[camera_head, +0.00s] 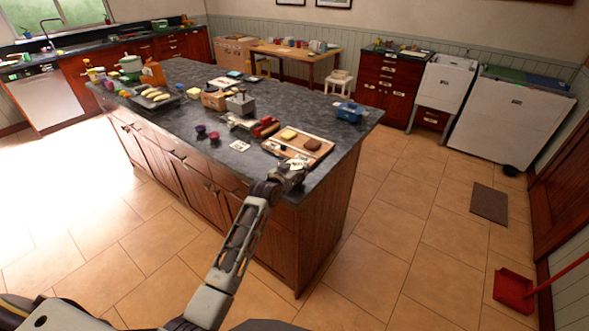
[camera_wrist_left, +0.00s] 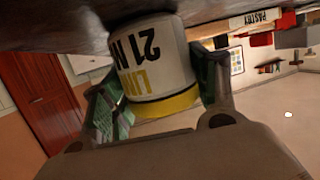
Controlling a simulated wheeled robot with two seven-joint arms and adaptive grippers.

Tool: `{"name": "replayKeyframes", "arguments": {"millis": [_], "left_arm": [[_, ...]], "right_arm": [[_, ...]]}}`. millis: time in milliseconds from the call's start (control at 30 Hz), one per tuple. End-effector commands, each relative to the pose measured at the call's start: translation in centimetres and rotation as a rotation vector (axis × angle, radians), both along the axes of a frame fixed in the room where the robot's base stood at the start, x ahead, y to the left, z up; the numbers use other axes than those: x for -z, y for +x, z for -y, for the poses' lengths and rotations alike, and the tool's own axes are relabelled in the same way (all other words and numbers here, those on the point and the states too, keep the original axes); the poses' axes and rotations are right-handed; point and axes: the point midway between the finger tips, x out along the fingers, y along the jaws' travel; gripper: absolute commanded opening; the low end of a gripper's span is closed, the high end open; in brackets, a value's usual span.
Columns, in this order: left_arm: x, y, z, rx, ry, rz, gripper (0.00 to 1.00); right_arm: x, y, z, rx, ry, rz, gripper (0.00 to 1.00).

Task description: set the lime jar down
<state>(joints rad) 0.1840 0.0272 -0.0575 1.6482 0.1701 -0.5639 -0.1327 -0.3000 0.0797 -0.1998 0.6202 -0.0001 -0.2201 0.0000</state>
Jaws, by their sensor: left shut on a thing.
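The lime jar (camera_wrist_left: 155,65) has a white label with dark and yellow lettering and a yellow band at one end. In the left wrist view it sits between the green-padded fingers of my left gripper (camera_wrist_left: 155,95), which is shut on it. The jar's far end meets the dark countertop (camera_wrist_left: 60,28) in that view; I cannot tell if they touch. In the head view my left gripper (camera_head: 292,172) is at the front right edge of the island (camera_head: 250,150), and the jar shows there only as a small pale patch. My right gripper is out of view.
A wooden board (camera_head: 297,146) with food on it lies just behind my left gripper.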

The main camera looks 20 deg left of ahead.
Motion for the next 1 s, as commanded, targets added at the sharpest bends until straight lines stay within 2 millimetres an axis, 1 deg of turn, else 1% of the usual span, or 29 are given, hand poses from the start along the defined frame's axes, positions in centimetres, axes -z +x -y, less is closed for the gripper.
{"name": "replayKeyframes", "arguments": {"millis": [33,67,200,233,700,867,1000], "left_arm": [[0.1,0.0,0.0,0.0,0.0,0.001,0.31],[0.2,0.0,0.0,0.0,0.0,-0.001,0.61],[0.1,0.0,0.0,0.0,0.0,-0.001,0.79],[0.1,0.0,0.0,0.0,0.0,-0.001,0.81],[-0.2,-0.1,0.0,0.0,0.0,0.0,0.81],[-0.3,-0.7,-0.1,0.0,0.001,0.0,0.81],[-0.5,-1.6,-0.3,-0.001,0.0,0.0,0.81]], "right_arm": [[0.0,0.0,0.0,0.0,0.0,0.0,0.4],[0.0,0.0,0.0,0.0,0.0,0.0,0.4],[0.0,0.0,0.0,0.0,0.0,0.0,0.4],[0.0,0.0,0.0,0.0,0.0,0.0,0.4],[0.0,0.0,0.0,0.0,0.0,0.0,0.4],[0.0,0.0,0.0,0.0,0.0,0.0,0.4],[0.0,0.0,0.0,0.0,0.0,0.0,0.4]]}}
